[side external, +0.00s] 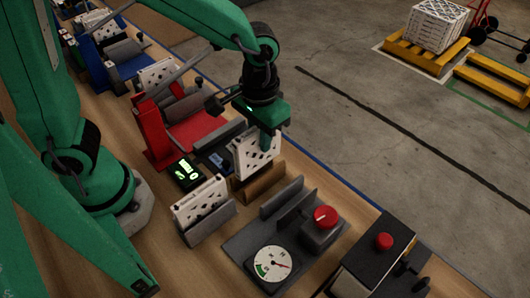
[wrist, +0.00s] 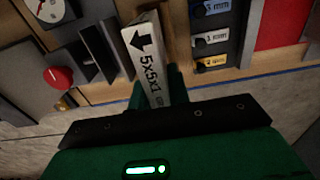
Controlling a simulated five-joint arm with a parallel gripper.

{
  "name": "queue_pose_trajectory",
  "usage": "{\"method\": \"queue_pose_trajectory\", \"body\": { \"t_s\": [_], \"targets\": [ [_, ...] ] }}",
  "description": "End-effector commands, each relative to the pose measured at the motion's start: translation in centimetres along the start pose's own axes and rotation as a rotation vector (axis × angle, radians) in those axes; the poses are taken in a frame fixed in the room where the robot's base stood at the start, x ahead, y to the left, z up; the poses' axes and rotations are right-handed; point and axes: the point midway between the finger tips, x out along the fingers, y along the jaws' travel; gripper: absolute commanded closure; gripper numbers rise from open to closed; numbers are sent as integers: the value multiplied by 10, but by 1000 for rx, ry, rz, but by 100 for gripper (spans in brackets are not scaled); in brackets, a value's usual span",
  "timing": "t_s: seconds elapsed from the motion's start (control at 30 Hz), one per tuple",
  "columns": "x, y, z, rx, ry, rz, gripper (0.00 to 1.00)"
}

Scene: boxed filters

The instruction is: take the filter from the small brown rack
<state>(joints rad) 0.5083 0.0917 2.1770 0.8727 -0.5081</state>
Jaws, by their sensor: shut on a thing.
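A white boxed filter with a perforated face (side external: 254,158) is at the small brown rack (side external: 264,184) in the side view. Its lower edge is behind or within the rack's front wall, and I cannot tell whether it still rests there. My gripper (side external: 268,138) comes from above and is shut on the filter's upper edge. In the wrist view, the filter (wrist: 146,52) shows a black arrow and the print "5x5x1", between the green fingers of my gripper (wrist: 158,88).
Another white filter (side external: 201,203) stands in a grey rack at the lower left. A grey fixture with a dial gauge (side external: 272,264) and red knob (side external: 325,216) is in front. A red rack (side external: 153,133) and a green-lit display (side external: 187,172) are left. Concrete floor lies beyond the bench edge.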

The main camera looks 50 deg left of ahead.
Motion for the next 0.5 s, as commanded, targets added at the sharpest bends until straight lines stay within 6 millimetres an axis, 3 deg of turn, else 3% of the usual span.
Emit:
{"method": "queue_pose_trajectory", "body": {
  "t_s": [0.2,0.5],
  "targets": [
    [-26,0,0,0,2,1,100],
    [-33,0,0,0,0,0,100]
  ]
}}
